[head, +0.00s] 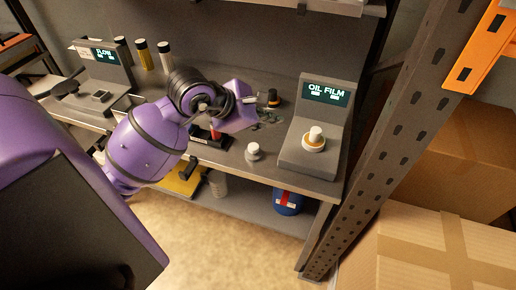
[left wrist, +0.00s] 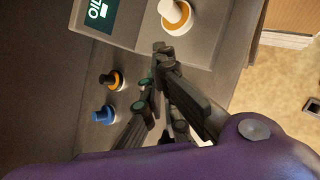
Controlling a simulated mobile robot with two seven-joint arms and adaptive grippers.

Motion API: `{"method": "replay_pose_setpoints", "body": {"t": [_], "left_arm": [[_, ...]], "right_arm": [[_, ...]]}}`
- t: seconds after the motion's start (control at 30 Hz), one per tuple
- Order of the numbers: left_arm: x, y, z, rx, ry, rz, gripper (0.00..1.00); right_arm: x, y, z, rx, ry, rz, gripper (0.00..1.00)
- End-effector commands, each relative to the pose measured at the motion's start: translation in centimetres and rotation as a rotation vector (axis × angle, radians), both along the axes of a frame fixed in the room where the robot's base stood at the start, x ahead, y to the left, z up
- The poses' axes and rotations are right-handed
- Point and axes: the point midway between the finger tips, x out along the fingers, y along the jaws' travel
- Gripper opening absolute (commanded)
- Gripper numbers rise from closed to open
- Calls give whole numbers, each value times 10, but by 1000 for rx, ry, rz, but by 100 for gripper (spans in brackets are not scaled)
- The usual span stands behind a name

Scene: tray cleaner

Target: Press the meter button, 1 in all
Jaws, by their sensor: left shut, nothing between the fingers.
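The oil film meter (head: 325,93), a grey stand with a lit "OIL FILM" display, stands at the bench's right end. A white-topped piece with an orange-tan ring (head: 315,138) sits on its base; it also shows in the left wrist view (left wrist: 175,14). An orange-and-black knob-like piece (left wrist: 111,79) and a blue one (left wrist: 103,115) are left of the fingers in that view. I cannot tell which piece is the meter button. My left gripper (left wrist: 158,62) is shut and empty, its tips near the meter's base edge. My right gripper is out of view.
A second meter labelled "FLOW" (head: 104,57) stands at the bench's left. A small white-topped piece (head: 253,151) sits near the front edge. A metal rack post (head: 385,130) and cardboard boxes (head: 430,252) are at right.

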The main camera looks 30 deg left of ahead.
Motion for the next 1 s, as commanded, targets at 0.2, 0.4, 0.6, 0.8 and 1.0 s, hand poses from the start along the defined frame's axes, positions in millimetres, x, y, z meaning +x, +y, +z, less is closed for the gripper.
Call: {"method": "replay_pose_setpoints", "body": {"t": [0.2, 0.4, 0.6, 0.8, 1.0], "left_arm": [[6, 24, 11, 109, -17, 37, 0], [6, 25, 12, 111, -17, 38, 0], [6, 24, 9, 109, -16, 38, 0], [6, 24, -5, 107, -11, 38, 0], [5, 23, -32, 106, -9, 38, 0]], "right_arm": [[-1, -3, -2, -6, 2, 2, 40], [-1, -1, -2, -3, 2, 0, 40], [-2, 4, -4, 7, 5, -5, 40], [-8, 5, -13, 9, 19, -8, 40], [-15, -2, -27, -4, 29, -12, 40]]}}
